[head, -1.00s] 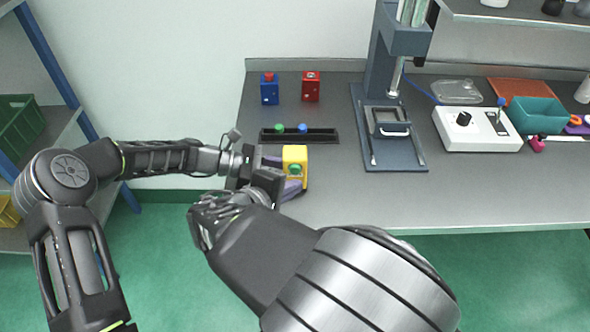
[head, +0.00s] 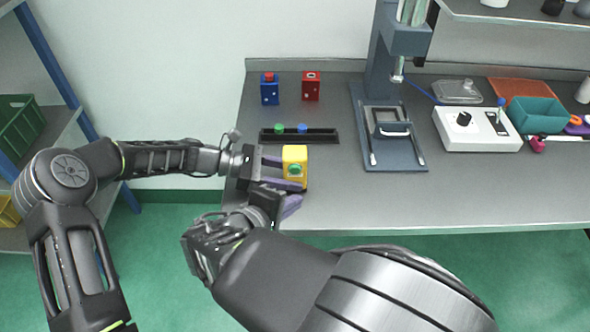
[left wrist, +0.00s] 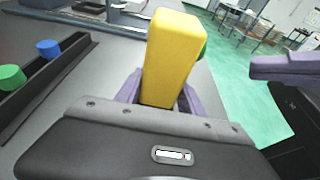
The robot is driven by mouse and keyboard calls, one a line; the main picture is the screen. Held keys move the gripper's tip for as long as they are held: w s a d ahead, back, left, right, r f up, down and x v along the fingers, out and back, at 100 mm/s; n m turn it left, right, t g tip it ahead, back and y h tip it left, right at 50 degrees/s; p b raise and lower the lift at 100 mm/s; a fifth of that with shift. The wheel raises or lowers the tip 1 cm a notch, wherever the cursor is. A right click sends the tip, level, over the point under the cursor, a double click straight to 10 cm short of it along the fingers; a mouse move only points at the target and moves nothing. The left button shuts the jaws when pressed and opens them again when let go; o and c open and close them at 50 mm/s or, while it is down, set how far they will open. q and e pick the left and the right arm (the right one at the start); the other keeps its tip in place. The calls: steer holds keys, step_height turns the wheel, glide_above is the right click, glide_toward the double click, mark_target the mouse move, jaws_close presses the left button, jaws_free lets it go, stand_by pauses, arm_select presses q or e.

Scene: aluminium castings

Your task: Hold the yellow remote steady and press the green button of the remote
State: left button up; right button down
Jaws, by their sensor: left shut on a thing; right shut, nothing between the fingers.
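The yellow remote (head: 294,155) stands at the left end of the table with its green button (head: 295,169) on the side toward me. My left gripper (head: 284,170) is shut on the remote from the left. The left wrist view shows the yellow body (left wrist: 171,58) between the purple fingers, and a sliver of the green button at its right edge. My right gripper (head: 291,205) is shut and empty, just below the remote near the table's front edge, apart from the button. Its purple finger also shows in the left wrist view (left wrist: 285,67).
A black tray (head: 325,138) with a green and a blue knob lies behind the remote. A blue box (head: 269,90) and a red box (head: 311,87) stand farther back. A dark press (head: 390,150) and a white control box (head: 470,128) are at right. The table right of the remote is clear.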

arm_select(q)
steer(key=o, duration=1.1)
steer(key=shift+c, duration=0.2)
steer(key=shift+a, duration=0.1)
steer(key=v, duration=1.2)
